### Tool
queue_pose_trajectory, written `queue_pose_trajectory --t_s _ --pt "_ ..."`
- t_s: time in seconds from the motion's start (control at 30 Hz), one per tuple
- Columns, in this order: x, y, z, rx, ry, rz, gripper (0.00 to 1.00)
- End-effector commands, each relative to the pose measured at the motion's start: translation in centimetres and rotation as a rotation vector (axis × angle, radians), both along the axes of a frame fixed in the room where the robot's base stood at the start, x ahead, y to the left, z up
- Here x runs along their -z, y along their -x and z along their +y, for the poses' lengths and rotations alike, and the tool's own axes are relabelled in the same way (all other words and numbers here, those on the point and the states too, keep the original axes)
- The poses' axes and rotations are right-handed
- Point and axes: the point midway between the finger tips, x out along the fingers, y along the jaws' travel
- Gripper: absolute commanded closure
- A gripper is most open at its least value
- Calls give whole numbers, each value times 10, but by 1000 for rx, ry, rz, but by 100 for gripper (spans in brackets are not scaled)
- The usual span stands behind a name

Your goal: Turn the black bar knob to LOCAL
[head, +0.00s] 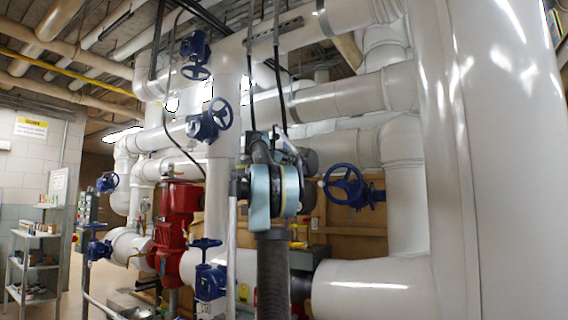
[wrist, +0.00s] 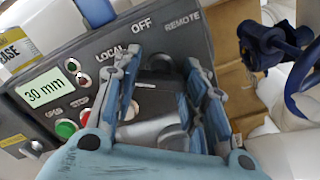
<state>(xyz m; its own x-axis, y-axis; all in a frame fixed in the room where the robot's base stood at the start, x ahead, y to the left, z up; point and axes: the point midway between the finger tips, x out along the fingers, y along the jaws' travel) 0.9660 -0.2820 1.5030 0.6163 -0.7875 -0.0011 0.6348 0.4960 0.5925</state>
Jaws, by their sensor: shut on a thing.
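The black bar knob (wrist: 158,64) shows in the wrist view as a dark shape just below the word OFF, largely hidden by my fingers. My gripper (wrist: 163,70) has one finger on each side of it and is shut on it. The grey control panel (wrist: 88,52) carries the labels LOCAL, OFF and REMOTE from left to right; LOCAL is just left of my left finger. I cannot tell which label the knob points to. In the head view my arm's light blue end hides the fingers and knob.
Left on the panel are a display (wrist: 50,92) reading 30 mm, a green button (wrist: 66,128) and a red one. A dark blue valve handwheel (wrist: 300,80) is close at right. In the head view, white pipes (head: 390,285) and a red pump (head: 177,225) crowd around my arm.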

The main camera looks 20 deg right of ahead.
Motion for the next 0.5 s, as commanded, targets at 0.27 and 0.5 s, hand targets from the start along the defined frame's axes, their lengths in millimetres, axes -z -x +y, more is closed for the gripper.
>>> queue_pose_trajectory --t_s 0.27,0.5 --pt "1 1 -1 4 54 72 84" --pt "0 1 -2 4 68 88 85"
